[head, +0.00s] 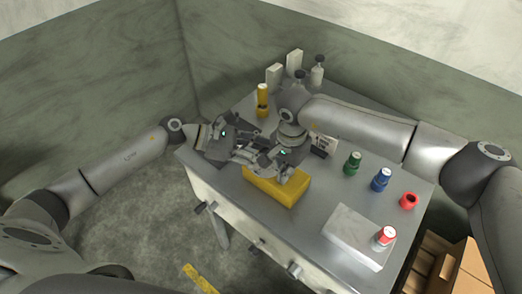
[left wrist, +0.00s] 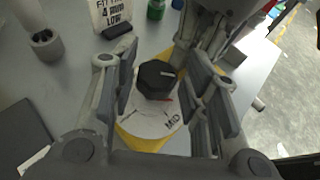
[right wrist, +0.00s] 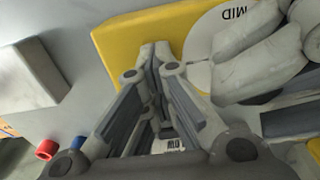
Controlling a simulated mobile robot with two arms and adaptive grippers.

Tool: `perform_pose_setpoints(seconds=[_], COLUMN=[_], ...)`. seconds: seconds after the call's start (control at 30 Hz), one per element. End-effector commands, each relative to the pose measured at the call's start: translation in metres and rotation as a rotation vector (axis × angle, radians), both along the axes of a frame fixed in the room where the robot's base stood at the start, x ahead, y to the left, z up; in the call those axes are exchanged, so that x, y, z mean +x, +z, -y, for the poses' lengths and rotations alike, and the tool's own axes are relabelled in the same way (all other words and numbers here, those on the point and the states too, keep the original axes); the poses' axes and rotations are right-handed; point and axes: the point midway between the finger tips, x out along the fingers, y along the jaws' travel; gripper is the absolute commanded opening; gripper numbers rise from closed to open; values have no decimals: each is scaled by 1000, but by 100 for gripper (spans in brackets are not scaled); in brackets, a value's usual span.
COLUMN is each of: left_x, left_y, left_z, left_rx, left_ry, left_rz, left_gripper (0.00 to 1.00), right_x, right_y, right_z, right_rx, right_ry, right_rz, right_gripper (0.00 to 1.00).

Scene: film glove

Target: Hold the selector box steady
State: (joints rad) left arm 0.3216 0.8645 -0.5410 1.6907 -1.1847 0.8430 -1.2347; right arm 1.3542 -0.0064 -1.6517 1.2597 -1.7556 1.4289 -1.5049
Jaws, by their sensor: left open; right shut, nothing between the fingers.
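The selector box is a yellow block (head: 283,187) near the table's front edge. My right gripper (head: 284,172) is shut and empty. In the right wrist view its closed fingertips (right wrist: 154,52) overlap the yellow box (right wrist: 118,45); contact is unclear. My grippers hide much of the box's top in the head view.
Green (head: 352,163), blue (head: 380,179) and red (head: 408,201) pieces stand to the right. A white block (head: 350,235) with a red-and-white piece (head: 385,236) is at front right. A yellow cylinder (head: 262,100) stands at the back. A printed sign (left wrist: 112,14) is behind the box.

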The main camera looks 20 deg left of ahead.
Motion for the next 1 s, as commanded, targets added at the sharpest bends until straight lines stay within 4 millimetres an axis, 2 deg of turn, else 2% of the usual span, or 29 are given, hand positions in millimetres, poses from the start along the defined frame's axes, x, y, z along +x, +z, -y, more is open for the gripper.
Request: perform_pose_setpoints(seconds=[0.03, 0.1, 0.33, 0.67, 1.0], left_x=[0, 0, -1, -3, -5], left_y=[-1, -1, -1, -3, -6], left_z=[0, 0, 0, 0, 1], left_rx=[0, 0, 0, 4, 12], left_ry=[0, 0, -1, 37, 173], left_rz=[0, -1, -1, -7, -10], left_gripper=[42, 39, 10, 9, 9], right_x=[-3, -3, -3, -2, -2], right_y=[-6, -6, -7, -7, -7], right_z=[2, 2, 2, 2, 2], right_rx=[-8, -8, -8, -8, -8], right_ry=[0, 0, 0, -1, -1], right_rz=[-8, -8, -8, -7, -7], right_gripper=[0, 0, 0, 0, 0])
